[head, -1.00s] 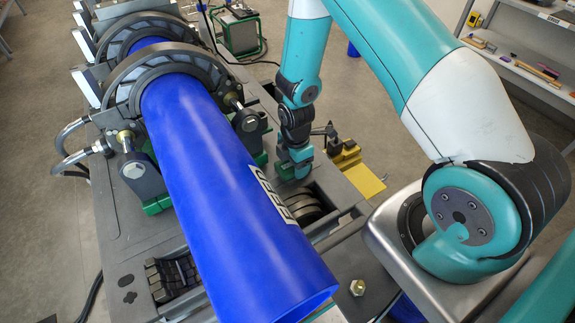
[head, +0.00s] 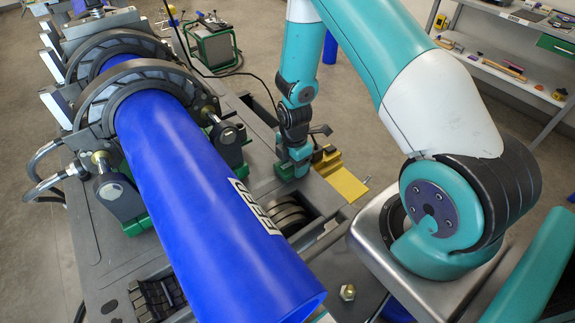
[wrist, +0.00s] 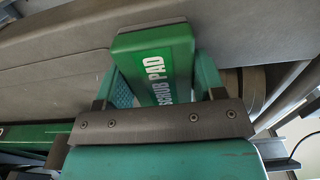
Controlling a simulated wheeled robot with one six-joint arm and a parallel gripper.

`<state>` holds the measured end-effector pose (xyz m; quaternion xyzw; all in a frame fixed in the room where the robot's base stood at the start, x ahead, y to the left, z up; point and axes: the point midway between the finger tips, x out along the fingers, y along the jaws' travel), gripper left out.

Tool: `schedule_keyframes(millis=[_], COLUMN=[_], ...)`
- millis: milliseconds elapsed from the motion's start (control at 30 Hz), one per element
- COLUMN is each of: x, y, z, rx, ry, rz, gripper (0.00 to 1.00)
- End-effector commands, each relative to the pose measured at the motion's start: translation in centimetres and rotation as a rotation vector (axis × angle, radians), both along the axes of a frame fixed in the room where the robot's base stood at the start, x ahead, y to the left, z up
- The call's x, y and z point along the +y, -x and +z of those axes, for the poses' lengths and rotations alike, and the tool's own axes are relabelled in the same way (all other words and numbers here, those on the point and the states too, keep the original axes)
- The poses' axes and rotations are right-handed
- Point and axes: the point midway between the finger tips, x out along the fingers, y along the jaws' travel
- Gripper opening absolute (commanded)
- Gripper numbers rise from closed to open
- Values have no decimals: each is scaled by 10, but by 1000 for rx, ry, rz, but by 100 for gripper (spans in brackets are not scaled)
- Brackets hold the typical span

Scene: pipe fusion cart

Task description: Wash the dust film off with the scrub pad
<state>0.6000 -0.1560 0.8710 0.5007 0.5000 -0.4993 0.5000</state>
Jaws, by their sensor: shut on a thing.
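My gripper (head: 293,166) reaches down to the grey deck of the cart (head: 262,187), just right of the blue pipe. In the wrist view my gripper (wrist: 152,80) is shut on the green scrub pad (wrist: 153,60), labelled SCRUB PAD, which sits between its two teal fingers. The pad's grey far edge is close to the grey surface; I cannot tell whether it touches. I cannot clearly make out a dust film in either view.
The big blue pipe (head: 200,190) lies in ring clamps (head: 135,88) left of my gripper. A yellow bracket (head: 343,182) is close on its right. Rollers (head: 290,217) sit in an opening in front. A shelf (head: 510,72) with tools stands at the back right.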

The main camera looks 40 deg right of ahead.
Motion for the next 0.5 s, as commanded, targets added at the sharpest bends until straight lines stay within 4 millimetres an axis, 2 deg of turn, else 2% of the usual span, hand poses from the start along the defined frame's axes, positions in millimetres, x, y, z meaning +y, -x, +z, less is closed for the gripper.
schedule_keyframes(millis=[33, 200, 500], x=[-7, -17, -8], y=[1, 1, 1], z=[-2, 0, 1], rx=[3, 3, 2], ry=[3, 3, 2], rz=[-5, -3, 2], gripper=[36, 36, 36])
